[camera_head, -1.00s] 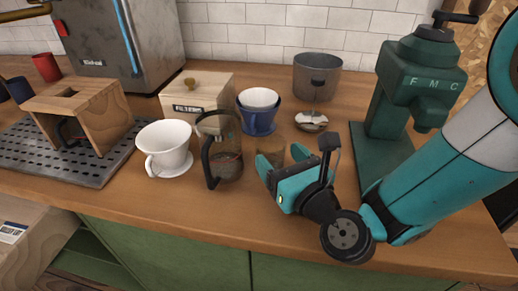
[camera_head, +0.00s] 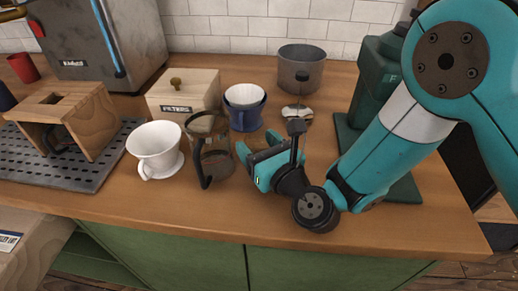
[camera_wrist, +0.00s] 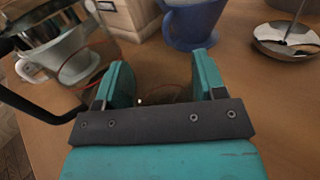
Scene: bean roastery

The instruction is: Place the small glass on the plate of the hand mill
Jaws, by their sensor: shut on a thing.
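My gripper (camera_head: 259,146) is low over the counter, right of the glass carafe. In the wrist view its two teal fingers (camera_wrist: 162,80) are apart, with the clear small glass (camera_wrist: 165,94) between them, faint and mostly hidden by the gripper body. I cannot tell whether the glass touches the counter. The green hand mill (camera_head: 371,80) stands at the right, partly covered by my arm. Its flat green plate (camera_head: 346,138) shows on both sides of my arm, and my gripper is left of it.
The carafe (camera_head: 213,162) with black handle is close left of my gripper. A white dripper (camera_head: 154,147), filters box (camera_head: 181,98), blue cup (camera_head: 246,115), metal dish (camera_head: 297,113) and grey pot (camera_head: 301,68) stand around. Counter between gripper and mill plate looks clear.

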